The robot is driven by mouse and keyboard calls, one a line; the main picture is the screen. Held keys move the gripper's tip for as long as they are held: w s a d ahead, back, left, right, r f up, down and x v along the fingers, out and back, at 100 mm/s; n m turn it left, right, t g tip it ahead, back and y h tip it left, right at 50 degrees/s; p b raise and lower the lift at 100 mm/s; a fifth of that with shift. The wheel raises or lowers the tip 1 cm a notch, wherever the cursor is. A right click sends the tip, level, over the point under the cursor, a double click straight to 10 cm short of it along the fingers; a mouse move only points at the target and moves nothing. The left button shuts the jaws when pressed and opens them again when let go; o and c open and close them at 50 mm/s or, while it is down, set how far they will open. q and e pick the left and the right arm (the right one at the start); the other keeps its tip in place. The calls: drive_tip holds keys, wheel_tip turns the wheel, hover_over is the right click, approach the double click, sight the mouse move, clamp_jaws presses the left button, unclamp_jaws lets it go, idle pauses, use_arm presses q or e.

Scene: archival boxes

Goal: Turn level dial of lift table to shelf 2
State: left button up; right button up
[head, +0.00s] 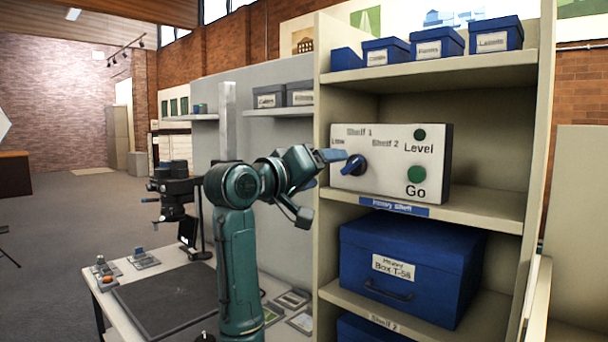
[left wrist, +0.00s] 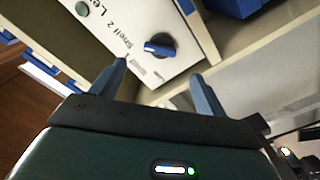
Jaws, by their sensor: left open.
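The white control panel (head: 400,150) stands on the middle shelf of the tall rack. Its blue level dial (head: 354,165) is at the lower left, with labels "Low", "Shelf 1" and "Shelf 2" around it; which label it points to I cannot tell. A green Go button (head: 417,174) and a green Level light (head: 420,134) are at its right. My left gripper (head: 320,170) is open and empty just left of the dial. In the left wrist view the dial (left wrist: 160,46) lies ahead, beyond and between the open fingers (left wrist: 159,72), apart from them. My right gripper is out of view.
A blue box labelled T-58 (head: 405,262) sits on the shelf below the panel, and smaller blue boxes (head: 437,42) stand above. A worktable with a dark mat (head: 165,300) is below my left arm. Open floor (head: 50,220) lies at left.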

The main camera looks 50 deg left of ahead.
use_arm(q)
drive_tip(key=s, duration=0.5)
drive_tip(key=shift+d, duration=0.25)
